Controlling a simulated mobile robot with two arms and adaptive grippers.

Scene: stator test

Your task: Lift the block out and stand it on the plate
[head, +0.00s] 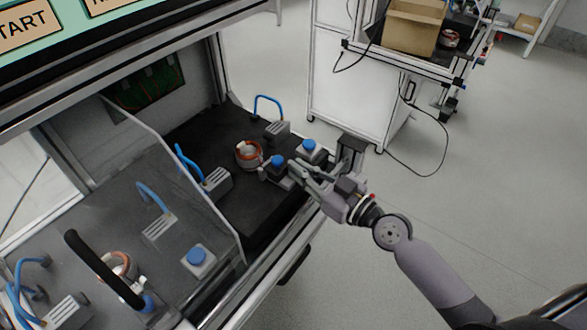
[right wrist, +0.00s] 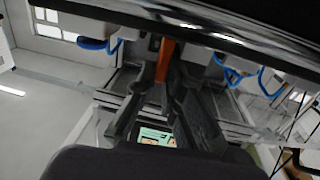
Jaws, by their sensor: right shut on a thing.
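My right gripper (head: 299,171) reaches into the open station from the right, its fingers close together beside a grey fixture with a blue top (head: 278,161). In the right wrist view, a narrow orange piece (right wrist: 164,60) shows between the fingers, and the gripper is shut on it. In the head view the fingers and the fixture hide this piece, so its full shape and whether it touches the station cannot be told. A plate cannot be made out for sure. My left gripper is in neither view.
A copper-wound stator (head: 249,155) sits on the black bench top (head: 237,212) just left of the fixture. Another blue-topped fixture (head: 309,147) is close behind the gripper. Grey connector blocks with blue hoses (head: 217,181) and a clear panel (head: 185,185) stand to the left.

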